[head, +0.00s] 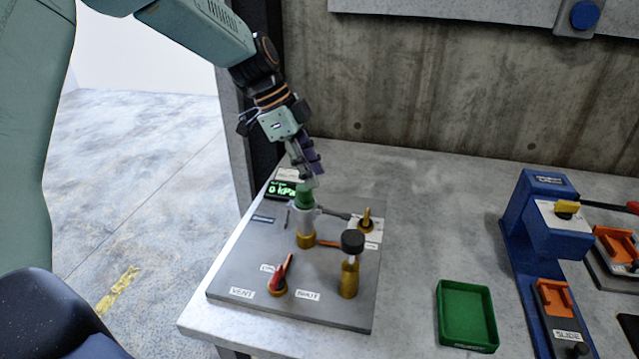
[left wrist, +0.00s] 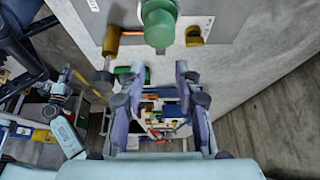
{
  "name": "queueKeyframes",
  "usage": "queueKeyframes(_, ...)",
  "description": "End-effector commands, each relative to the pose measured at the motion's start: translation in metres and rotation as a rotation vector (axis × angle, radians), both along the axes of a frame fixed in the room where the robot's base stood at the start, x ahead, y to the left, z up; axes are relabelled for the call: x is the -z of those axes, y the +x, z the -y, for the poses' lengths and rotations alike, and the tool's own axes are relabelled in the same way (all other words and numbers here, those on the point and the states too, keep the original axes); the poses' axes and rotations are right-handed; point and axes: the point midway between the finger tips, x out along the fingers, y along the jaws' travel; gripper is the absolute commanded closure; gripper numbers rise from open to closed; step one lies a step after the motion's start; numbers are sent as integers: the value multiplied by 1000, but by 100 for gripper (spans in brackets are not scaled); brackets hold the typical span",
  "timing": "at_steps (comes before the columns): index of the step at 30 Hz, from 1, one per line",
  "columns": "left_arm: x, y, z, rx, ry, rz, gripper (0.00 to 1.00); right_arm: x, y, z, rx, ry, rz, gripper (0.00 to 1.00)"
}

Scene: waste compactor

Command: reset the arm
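My left gripper (head: 312,180) hangs over the back of the grey valve panel (head: 225,287), close to the green-topped fitting (head: 304,196). In the left wrist view my left gripper (left wrist: 158,76) has its two purple fingers apart, with nothing held between them. The green knob (left wrist: 158,24) shows there just beyond the fingertips; I cannot tell whether a finger touches it. My right gripper cannot be made out in either view.
The panel carries a red lever (head: 283,273), a black-capped brass valve (head: 350,265), a yellow handle (head: 367,217) and a pressure display (head: 283,190) reading 0 kPa. A green tray (head: 466,342) and a blue stand (head: 530,230) are to the right. The bench between is clear.

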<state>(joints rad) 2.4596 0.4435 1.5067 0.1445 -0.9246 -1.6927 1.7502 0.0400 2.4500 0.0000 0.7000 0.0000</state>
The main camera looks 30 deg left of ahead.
Motion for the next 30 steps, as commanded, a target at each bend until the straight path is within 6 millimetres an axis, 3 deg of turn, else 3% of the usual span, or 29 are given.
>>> queueKeyframes(20,-7,-1,-2,0,1,0,67,-3,0,0,0,0,0,60)
queueKeyframes(30,-60,0,-2,1,1,0,67,-56,0,0,0,0,0,60)
